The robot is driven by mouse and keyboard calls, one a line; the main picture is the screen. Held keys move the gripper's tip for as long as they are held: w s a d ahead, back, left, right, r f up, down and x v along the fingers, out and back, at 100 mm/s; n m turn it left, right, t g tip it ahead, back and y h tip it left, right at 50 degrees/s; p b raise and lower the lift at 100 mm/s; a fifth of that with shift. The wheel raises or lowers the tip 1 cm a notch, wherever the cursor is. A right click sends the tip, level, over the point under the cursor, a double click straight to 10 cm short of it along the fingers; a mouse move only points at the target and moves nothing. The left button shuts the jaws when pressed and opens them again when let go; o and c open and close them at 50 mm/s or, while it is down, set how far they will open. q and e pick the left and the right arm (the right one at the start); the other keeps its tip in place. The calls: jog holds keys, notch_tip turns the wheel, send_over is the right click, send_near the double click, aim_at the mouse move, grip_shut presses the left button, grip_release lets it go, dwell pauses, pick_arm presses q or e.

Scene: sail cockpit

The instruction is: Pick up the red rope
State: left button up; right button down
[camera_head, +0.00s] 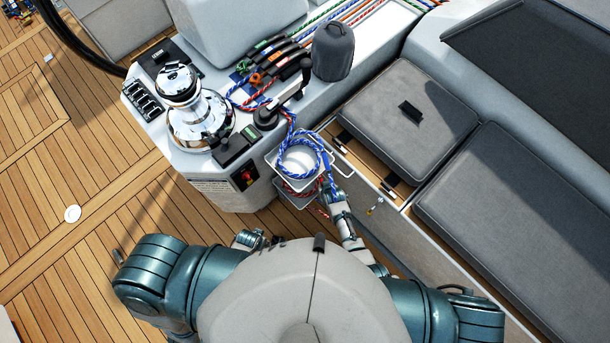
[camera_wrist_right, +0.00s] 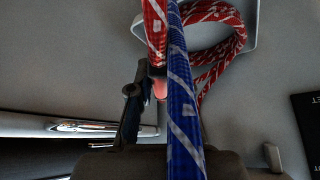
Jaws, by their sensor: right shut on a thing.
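The red rope (camera_head: 292,189) hangs in a coil low on the white holder, below a blue rope (camera_head: 299,157), partly hidden by it. In the right wrist view the red rope (camera_wrist_right: 156,28) runs down to the dark fingers of my right gripper (camera_wrist_right: 150,92), and its loop lies behind. The blue rope (camera_wrist_right: 183,90) crosses close in front of the camera and covers part of the jaws. My right gripper (camera_head: 338,200) is at the holder's lower right, shut on the red rope. My left gripper (camera_head: 270,241) is low, apart from the ropes; its jaws are too small to read.
A shiny winch (camera_head: 195,120) and a black winch handle (camera_head: 285,103) are above. Grey cushions (camera_head: 408,108) and a bench side lie to the right. Open wooden deck (camera_head: 60,180) lies to the left.

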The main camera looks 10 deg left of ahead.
jog(key=shift+a+r, duration=0.15)
jog(key=shift+a, duration=0.2)
jog(key=shift+w+d+r+p, duration=0.1)
jog(key=shift+d+r+p, duration=0.3)
jog(key=shift+p, duration=0.15)
jog(key=shift+r+p, duration=0.4)
jog(key=shift+r, duration=0.05)
jog(key=shift+a+r+p, duration=0.15)
jog(key=shift+r+p, duration=0.35)
jog(key=shift+p, duration=0.1)
jog(key=shift+r, duration=0.15)
notch_tip(320, 180, up, 2)
jog(key=shift+r+p, duration=0.15)
jog(key=shift+p, duration=1.1)
jog(key=shift+a+r+p, duration=0.15)
jog(key=shift+r+p, duration=0.15)
jog(key=shift+p, duration=0.05)
jog(key=shift+a, duration=0.1)
pick_arm(q)
notch_tip(320, 180, up, 7)
jog(key=w, duration=0.1)
jog(key=shift+w+a+f, duration=0.2)
jog(key=shift+a, duration=0.15)
pick_arm(e)
jog(key=shift+f, duration=0.1)
